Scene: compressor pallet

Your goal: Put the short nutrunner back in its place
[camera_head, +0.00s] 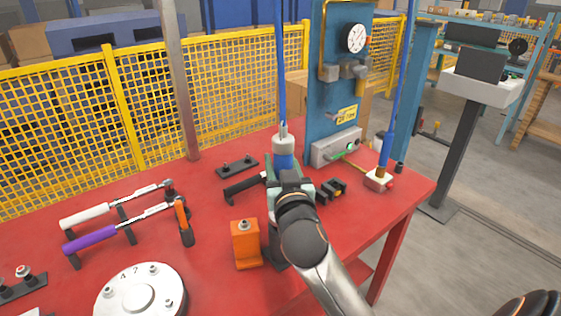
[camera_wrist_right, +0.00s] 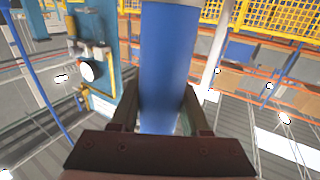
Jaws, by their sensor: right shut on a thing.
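The short nutrunner, as far as I can tell, is the upright tool with a white upper part and blue body (camera_head: 283,150) beyond the middle of the red table. A blue line rises from its top. My right gripper (camera_head: 287,178) is around its body; its arm hides the tool's lower end. In the right wrist view, the blue body (camera_wrist_right: 170,65) stands between the two fingers (camera_wrist_right: 158,120), which are shut on it. I cannot tell whether the tool touches anything below. My left gripper is not in view.
An orange block (camera_head: 245,243) and a black-handled tool (camera_head: 243,188) are close left of my right arm. A black rack (camera_head: 331,190) is to its right. White-handled (camera_head: 88,215) and purple-handled (camera_head: 92,238) wrenches lie left. A blue gauge panel (camera_head: 338,85) stands behind.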

